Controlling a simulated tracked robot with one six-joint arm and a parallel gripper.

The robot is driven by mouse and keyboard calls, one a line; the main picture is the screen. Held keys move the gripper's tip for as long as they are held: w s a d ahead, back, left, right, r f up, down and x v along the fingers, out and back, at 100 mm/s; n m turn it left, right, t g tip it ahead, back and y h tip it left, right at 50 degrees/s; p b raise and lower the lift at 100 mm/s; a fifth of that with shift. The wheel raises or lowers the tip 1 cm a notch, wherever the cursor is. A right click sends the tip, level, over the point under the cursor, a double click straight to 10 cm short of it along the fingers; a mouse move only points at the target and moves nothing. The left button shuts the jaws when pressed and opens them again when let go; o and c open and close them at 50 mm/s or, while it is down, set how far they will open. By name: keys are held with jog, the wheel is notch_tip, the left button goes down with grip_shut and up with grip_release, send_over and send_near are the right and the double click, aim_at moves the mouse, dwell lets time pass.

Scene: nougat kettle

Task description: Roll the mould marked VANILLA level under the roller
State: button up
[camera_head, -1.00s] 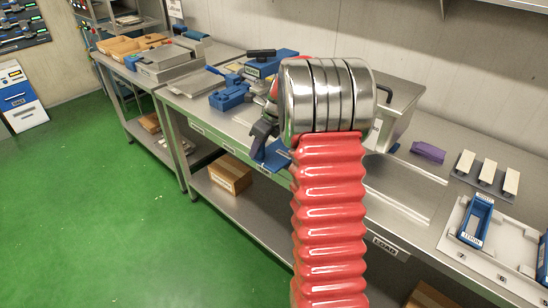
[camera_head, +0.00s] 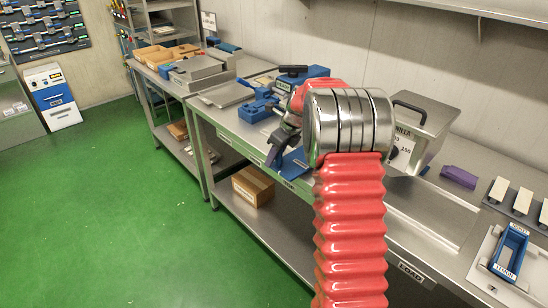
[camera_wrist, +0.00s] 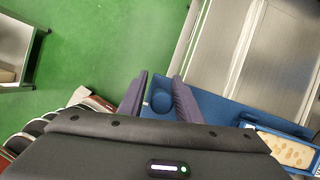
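My gripper (camera_wrist: 160,88) has its two dark fingers apart, with a round blue knob (camera_wrist: 161,101) between them. Whether the fingers press on the knob is unclear. The knob belongs to a blue part (camera_wrist: 215,107) at the bench edge. A blue mould (camera_wrist: 252,119) holding pale nougat with nuts shows at the lower right of the wrist view; its label is cut off. In the head view, my gripper (camera_head: 281,146) is at the bench front, beside a blue piece (camera_head: 293,162). My arm hides what lies behind it. No VANILLA mould label is readable, and I cannot pick out the roller.
A steel box (camera_head: 428,120) with a partly hidden label ending in NILLA stands behind my arm. A blue mould marked LEMON (camera_head: 510,252) and a purple block (camera_head: 459,177) are to its right. A cardboard box (camera_head: 253,186) is on the lower shelf. Green floor (camera_head: 110,210) is clear.

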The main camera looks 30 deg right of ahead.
jog(key=shift+o, duration=0.8)
jog(key=shift+d+r, duration=0.1)
jog(key=shift+r, duration=0.1)
jog(key=shift+s+d+r, duration=0.1)
jog(key=shift+r, duration=0.15)
jog(key=v, duration=1.3)
jog(key=shift+f, duration=0.1)
